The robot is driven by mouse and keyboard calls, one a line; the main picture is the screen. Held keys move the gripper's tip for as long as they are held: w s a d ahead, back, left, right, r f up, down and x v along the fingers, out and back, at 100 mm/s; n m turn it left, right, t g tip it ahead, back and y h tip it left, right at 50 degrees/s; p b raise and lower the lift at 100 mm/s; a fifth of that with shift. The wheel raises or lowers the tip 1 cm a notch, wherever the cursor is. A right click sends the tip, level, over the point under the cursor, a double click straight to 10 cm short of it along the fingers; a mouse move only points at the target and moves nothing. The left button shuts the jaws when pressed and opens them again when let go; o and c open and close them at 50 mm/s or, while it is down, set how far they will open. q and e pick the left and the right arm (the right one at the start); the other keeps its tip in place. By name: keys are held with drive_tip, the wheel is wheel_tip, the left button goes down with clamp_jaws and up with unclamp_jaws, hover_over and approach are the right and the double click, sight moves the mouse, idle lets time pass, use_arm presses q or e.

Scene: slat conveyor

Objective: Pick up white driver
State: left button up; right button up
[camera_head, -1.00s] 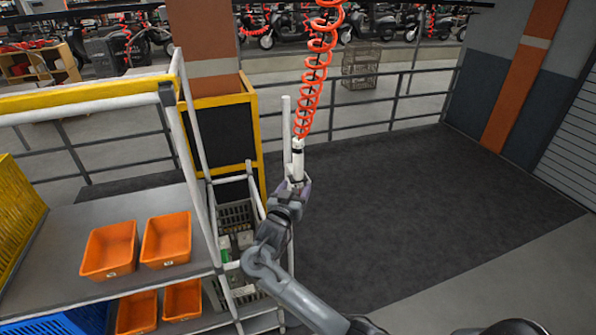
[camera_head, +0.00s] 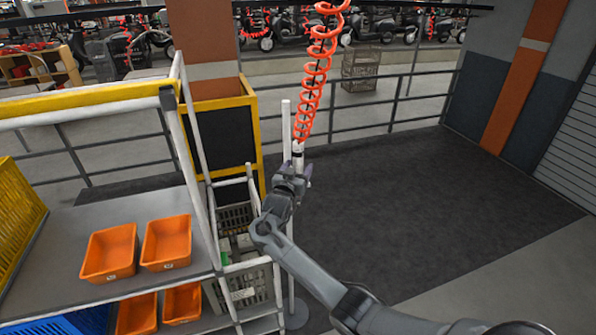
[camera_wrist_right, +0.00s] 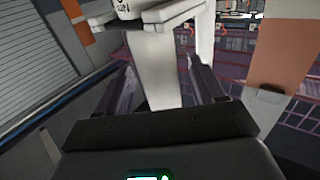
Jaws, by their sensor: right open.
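The white driver (camera_head: 298,150) hangs from the orange-red coiled hose, its lower part hidden by my right gripper in the head view. My right gripper (camera_head: 299,174) is at the driver's lower part. In the right wrist view the driver (camera_wrist_right: 156,65) is large and white, and its body reaches down between the two open fingers of the gripper (camera_wrist_right: 165,88). The fingers stand apart on either side of it, and contact cannot be made out. My left gripper is in neither view.
The coiled hose (camera_head: 314,75) rises above the driver. A thin white post (camera_head: 286,125) stands close beside it. A shelf rack (camera_head: 85,97) with orange bins (camera_head: 110,252) stands at the left. Dark floor (camera_head: 420,210) to the right is open, bounded by a railing.

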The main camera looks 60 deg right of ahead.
drive_tip(key=shift+x, duration=1.2)
drive_tip(key=c, duration=1.2)
clamp_jaws()
drive_tip(key=shift+r, duration=0.2)
